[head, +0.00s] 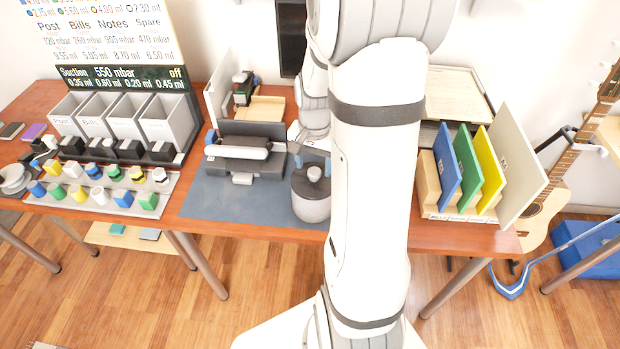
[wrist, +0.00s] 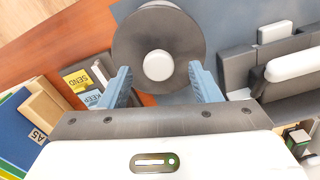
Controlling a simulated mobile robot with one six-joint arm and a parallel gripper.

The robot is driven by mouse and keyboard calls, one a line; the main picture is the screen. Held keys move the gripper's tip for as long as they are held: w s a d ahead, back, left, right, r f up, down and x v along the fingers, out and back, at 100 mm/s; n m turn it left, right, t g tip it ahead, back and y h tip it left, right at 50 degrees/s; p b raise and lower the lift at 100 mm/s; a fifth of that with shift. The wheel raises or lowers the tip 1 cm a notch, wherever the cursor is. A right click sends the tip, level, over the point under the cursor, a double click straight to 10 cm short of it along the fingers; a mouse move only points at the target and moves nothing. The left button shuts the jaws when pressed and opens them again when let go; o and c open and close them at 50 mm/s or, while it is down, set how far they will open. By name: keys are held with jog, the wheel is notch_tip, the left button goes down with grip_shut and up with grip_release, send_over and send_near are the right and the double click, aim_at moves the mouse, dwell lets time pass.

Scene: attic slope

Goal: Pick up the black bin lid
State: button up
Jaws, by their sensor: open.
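The black bin lid (head: 312,180) sits on a small grey bin (head: 312,208) on the blue-grey mat, beside my arm. In the wrist view the lid (wrist: 135,45) is a dark round disc with a pale round knob (wrist: 158,66) at its centre. My gripper (wrist: 160,76) is open, its two blue fingers pointing toward the lid, one on each side of the knob in the picture. Nothing is between the fingers except the view of the lid and knob; contact cannot be told. In the head view my arm hides part of the gripper.
A dark device with a white roller (head: 240,152) stands left of the bin. A wooden rack (head: 430,190) with blue, green and yellow boards stands right. Grey bins (head: 160,118) and several small coloured containers fill the left table. Bare mat (head: 220,200) lies in front.

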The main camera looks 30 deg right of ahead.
notch_tip(320, 180, down, 2)
jog(key=shift+f, duration=0.2)
jog(key=c, duration=1.1)
